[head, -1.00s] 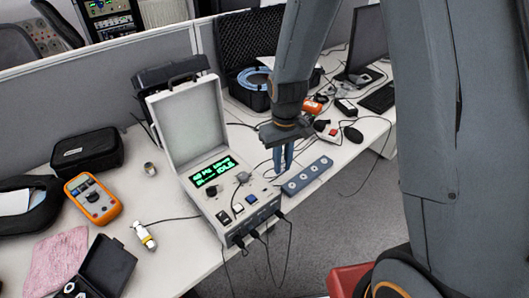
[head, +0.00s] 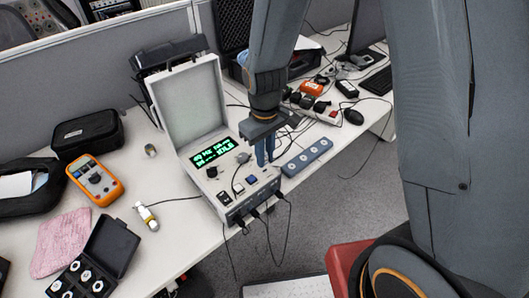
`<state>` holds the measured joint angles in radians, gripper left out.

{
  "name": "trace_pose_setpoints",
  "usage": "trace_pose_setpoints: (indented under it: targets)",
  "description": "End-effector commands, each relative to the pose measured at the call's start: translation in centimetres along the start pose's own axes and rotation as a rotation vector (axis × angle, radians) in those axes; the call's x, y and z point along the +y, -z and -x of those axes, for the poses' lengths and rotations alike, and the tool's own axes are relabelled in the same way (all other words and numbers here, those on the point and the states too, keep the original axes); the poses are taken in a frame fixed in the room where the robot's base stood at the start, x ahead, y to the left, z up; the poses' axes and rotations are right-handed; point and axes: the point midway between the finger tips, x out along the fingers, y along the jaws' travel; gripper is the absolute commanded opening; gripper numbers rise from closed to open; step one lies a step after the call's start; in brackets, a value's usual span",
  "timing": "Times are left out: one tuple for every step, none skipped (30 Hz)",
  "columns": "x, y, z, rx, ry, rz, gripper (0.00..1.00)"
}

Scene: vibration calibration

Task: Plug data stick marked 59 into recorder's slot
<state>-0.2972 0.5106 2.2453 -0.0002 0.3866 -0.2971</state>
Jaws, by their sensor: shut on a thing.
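The recorder (head: 243,187) is a grey case on the desk, its lid (head: 187,107) raised and its green display (head: 211,153) lit. Cables run from its front face. Its slot is too small to make out. My gripper (head: 265,163) points down just above the recorder's right rear part, near the end of a blue-grey strip. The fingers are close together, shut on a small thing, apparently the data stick. The stick is mostly hidden between the fingers, and no number on it can be read.
The blue-grey strip (head: 307,158) with several round spots lies right of the recorder. An orange multimeter (head: 95,181), a black pouch (head: 87,137), a pink cloth (head: 62,243) and an open black box (head: 108,250) lie to the left. A raised black case (head: 232,40) and cables are behind.

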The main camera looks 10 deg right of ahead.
Motion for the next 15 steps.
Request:
trace_pose_setpoints:
  targets:
    - [0.02,0.03,-0.53,0.0,0.0,0.0,0.0]
    - [0.02,0.03,-0.65,0.0,0.0,0.0,0.0]
    - [0.02,0.02,-0.78,0.0,0.0,0.0,0.0]
    - [0.01,0.02,-0.84,0.0,0.0,0.0,0.0]
    - [0.01,0.02,-0.89,0.0,0.0,0.0,0.0]
    - [0.01,0.02,-0.91,0.001,0.0,0.0,0.0]
    - [0.0,0.01,-0.91,0.001,0.0,0.0,0.0]
    - [0.0,0.01,-0.9,0.001,0.0,0.0,0.0]
    - [0.0,0.01,-0.88,0.001,0.0,0.0,0.0]
    - [0.0,0.01,-0.87,0.001,0.0,0.0,0.0]
    - [0.0,0.01,-0.86,0.001,0.0,0.0,0.0]
    - [0.0,0.01,-0.85,0.001,0.0,0.0,0.0]
    - [0.0,0.01,-0.85,0.001,0.0,0.0,0.0]
    - [0.0,0.01,-0.85,0.001,0.0,-0.001,0.0]
    - [0.0,0.0,-0.86,0.001,0.0,-0.001,0.0]
